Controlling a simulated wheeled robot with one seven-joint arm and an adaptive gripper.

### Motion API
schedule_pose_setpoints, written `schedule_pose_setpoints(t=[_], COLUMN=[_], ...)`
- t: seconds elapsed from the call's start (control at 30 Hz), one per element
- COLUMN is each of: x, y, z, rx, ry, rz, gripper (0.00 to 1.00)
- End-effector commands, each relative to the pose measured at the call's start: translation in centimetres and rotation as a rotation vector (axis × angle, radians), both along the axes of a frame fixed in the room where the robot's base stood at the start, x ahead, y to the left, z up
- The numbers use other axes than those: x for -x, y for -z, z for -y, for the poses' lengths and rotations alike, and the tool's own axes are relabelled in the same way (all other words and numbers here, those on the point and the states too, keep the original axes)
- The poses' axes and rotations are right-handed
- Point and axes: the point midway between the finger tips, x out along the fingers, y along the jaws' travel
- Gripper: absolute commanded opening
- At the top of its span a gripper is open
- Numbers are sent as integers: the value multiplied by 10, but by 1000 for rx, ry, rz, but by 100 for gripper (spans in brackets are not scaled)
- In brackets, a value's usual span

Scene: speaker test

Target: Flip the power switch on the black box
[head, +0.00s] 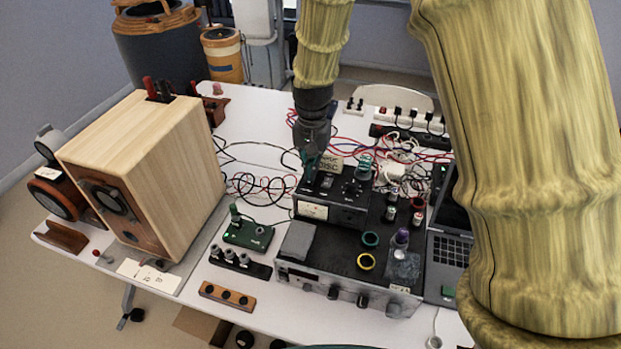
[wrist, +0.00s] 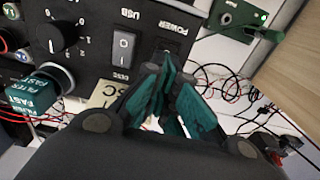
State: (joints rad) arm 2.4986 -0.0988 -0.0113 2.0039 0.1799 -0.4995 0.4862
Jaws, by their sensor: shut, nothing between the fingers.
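The black box (head: 335,208) sits on top of a larger black-topped unit and has knobs and labels on its top. In the wrist view, the black box (wrist: 105,70) shows a grey rocker switch (wrist: 124,45) near a "USB" label. A "POWER" label (wrist: 178,27) is printed farther right, and the panel just below it is partly hidden by my fingers. My gripper (head: 309,165) has teal fingers, is shut and empty, and is at the left rear part of the box top. In the wrist view, my gripper (wrist: 172,80) is right of the grey rocker. I cannot tell whether it touches the panel.
A large wooden speaker (head: 150,175) stands on the left of the white table. A green board with a joystick (head: 248,232) lies between the speaker and the box. Coloured cables (head: 405,150) crowd the back right, and a laptop (head: 448,250) is on the right.

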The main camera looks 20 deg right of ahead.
Motion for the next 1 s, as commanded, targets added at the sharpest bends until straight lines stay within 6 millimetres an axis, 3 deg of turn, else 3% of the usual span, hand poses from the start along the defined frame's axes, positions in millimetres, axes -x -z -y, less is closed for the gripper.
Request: schedule_pose_setpoints(t=[0.47, 1.0], x=[0, 0], y=[3, -29], z=[0, 0], rx=[0, 0], ry=[0, 0], rz=[-1, -1], gripper=[0, 0])
